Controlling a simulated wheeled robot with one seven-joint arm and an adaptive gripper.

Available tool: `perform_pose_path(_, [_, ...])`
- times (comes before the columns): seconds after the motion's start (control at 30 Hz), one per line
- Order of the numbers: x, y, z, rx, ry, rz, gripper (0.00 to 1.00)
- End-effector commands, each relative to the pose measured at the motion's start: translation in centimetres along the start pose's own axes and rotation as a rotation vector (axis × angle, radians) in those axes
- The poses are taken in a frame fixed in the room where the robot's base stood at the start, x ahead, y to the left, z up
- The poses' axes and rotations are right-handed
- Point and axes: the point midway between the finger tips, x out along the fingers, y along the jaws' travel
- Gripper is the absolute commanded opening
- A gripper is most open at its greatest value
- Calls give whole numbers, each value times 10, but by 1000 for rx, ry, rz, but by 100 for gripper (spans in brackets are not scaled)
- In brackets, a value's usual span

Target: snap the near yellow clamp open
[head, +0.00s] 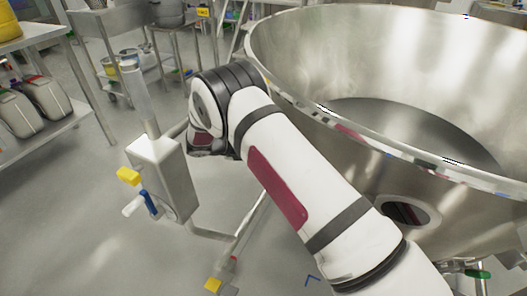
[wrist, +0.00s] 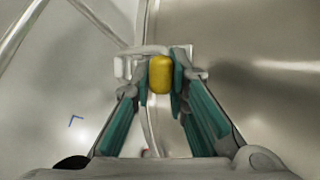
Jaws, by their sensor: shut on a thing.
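In the wrist view a yellow clamp (wrist: 160,74) sits between the two teal-padded fingers of my gripper (wrist: 160,82). The fingers are shut on it, one pad at each side. A pale bracket shows just behind the clamp, beside the metal wall. In the head view my own arm hides the gripper and this clamp. Another yellow piece (head: 129,175) is on the side of a steel box on a post, and a yellow piece (head: 213,285) shows low near the floor. I cannot tell whether either is a clamp.
A large open steel bowl (head: 300,50) fills the right of the head view, close beside my arm. The steel box (head: 165,175) with blue and white handles stands left of my arm. Grey floor (head: 80,225) is clear at lower left.

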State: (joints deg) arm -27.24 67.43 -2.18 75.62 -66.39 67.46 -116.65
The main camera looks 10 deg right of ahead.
Motion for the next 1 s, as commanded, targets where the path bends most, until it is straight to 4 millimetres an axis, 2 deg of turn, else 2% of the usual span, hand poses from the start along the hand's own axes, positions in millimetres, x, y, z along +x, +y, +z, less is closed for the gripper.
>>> perform_pose_path(0.03, [0,7,-1,-9,-1,-8,0])
perform_pose_path(0.6, [-1,7,-2,-25,1,-45,0])
perform_pose_path(0.63, [-1,7,-2,-25,1,-45,17])
perform_pose_path(0.7, [-1,7,-2,-25,1,-45,33])
perform_pose_path(1.0, [0,5,-1,-23,1,-48,35])
